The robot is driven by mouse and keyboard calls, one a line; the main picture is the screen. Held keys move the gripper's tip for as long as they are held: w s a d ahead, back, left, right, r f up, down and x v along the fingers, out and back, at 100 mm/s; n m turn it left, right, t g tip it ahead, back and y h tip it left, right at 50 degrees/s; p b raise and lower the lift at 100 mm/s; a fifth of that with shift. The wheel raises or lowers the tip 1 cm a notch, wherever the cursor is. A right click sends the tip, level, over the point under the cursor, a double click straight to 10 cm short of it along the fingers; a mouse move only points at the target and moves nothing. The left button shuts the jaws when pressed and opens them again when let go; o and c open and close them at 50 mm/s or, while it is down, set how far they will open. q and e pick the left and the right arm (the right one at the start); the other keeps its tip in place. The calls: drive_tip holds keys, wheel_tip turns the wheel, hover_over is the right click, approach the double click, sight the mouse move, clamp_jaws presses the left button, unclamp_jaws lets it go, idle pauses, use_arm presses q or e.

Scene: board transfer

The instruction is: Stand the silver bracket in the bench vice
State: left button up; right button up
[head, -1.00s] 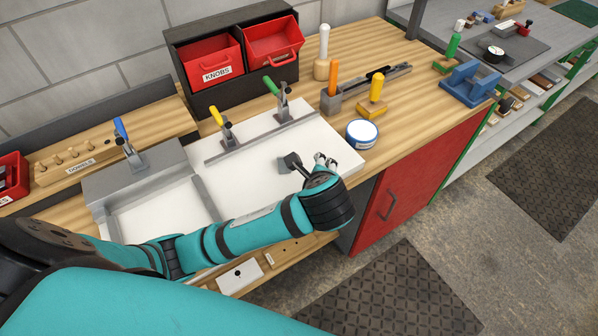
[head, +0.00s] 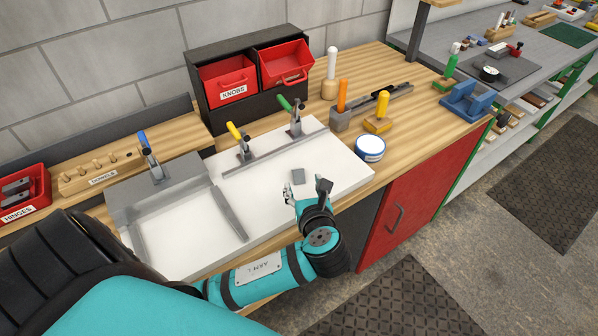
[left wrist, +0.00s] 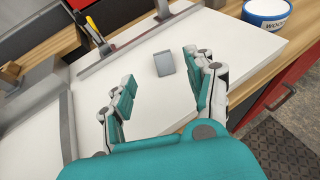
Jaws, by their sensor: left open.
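The silver bracket (head: 298,176) is a small grey angled piece resting on the white board (head: 343,172). The bracket also shows in the left wrist view (left wrist: 164,63), just beyond and between my fingers. My left gripper (head: 307,193) is open and empty, on the near side of the bracket, with its fingers spread and apart from it. A blue vice (head: 468,99) stands at the far right end of the wooden bench, and its slot looks empty. My right gripper is not in view.
Toggle clamps with yellow (head: 235,131) and green (head: 284,103) handles stand along the board's back rail. A round tub (head: 370,148) sits at the board's right corner. A yellow-handled block (head: 380,115) and an orange-handled tool (head: 341,97) stand between board and vice.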

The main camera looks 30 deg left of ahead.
sight(299, 171)
use_arm(q)
drive_tip(key=p+x, duration=0.1)
drive_tip(key=x, duration=0.8)
drive_tip(key=shift+w+f, duration=0.1)
drive_tip(key=shift+f, duration=0.05)
drive_tip(key=shift+d, duration=0.1)
drive_tip(key=shift+c, duration=0.2)
clamp_jaws()
